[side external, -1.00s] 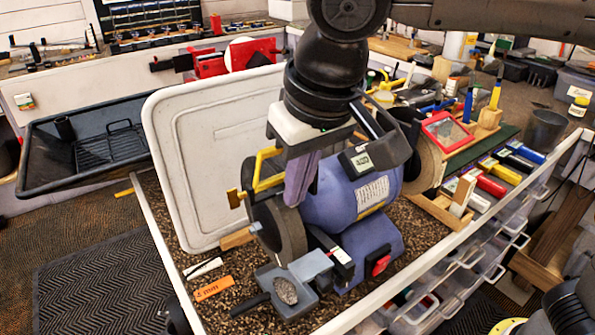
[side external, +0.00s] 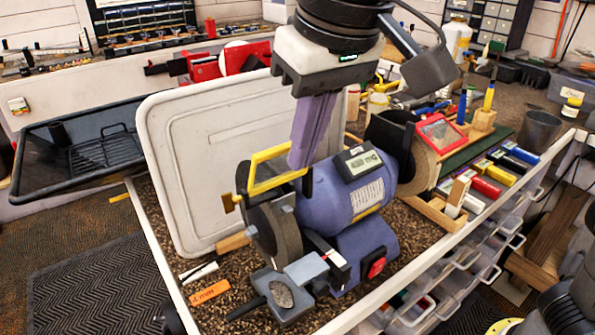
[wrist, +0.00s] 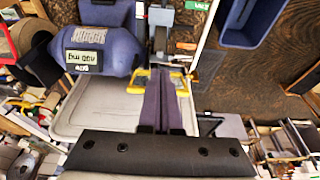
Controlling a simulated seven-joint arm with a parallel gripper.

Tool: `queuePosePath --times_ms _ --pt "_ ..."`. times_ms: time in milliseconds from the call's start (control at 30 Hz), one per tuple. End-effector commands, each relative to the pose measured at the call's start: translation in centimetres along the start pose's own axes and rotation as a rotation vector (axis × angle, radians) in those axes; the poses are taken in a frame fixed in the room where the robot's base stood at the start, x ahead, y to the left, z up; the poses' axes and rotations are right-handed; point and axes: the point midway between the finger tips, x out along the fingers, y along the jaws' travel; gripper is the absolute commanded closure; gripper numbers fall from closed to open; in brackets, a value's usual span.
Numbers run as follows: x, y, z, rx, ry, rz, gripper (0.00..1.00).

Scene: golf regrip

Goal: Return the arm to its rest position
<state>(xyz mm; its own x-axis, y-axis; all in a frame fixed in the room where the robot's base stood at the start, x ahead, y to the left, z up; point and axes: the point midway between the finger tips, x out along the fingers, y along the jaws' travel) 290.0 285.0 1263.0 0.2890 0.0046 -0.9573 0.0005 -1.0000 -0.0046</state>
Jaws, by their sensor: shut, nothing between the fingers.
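My gripper (side external: 303,163) has its purple fingers shut with nothing between them. In the side external view its fingertips are just above the yellow guard frame (side external: 262,172) at the left end of the blue bench grinder (side external: 340,200). I cannot tell whether they touch the frame. In the wrist view the closed fingers (wrist: 162,75) point toward the yellow frame, with the grinder (wrist: 95,55) to their left.
A white upright tray (side external: 190,150) leans behind the grinder. A grey block tool rest (side external: 285,290) is in front of its wheel. Colored handles (side external: 485,187) and a wooden rack (side external: 480,125) lie to the right.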

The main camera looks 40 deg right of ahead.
Motion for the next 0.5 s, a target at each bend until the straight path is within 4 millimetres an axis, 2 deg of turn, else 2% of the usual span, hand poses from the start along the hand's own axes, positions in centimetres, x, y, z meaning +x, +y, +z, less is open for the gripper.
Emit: queuePosePath --times_ms 167,267,367,467,500 --pt "-1.4 0.1 -0.1 0.003 0.001 0.000 1.00" --pt "-1.9 1.0 -0.8 0.030 0.007 0.001 1.00" --pt "-3.1 3.7 -1.9 0.096 0.032 -0.009 1.00" --pt "-4.2 8.6 -2.3 0.193 0.046 0.004 1.00" --pt "-4.3 10.8 -2.1 0.235 0.049 0.010 1.00"
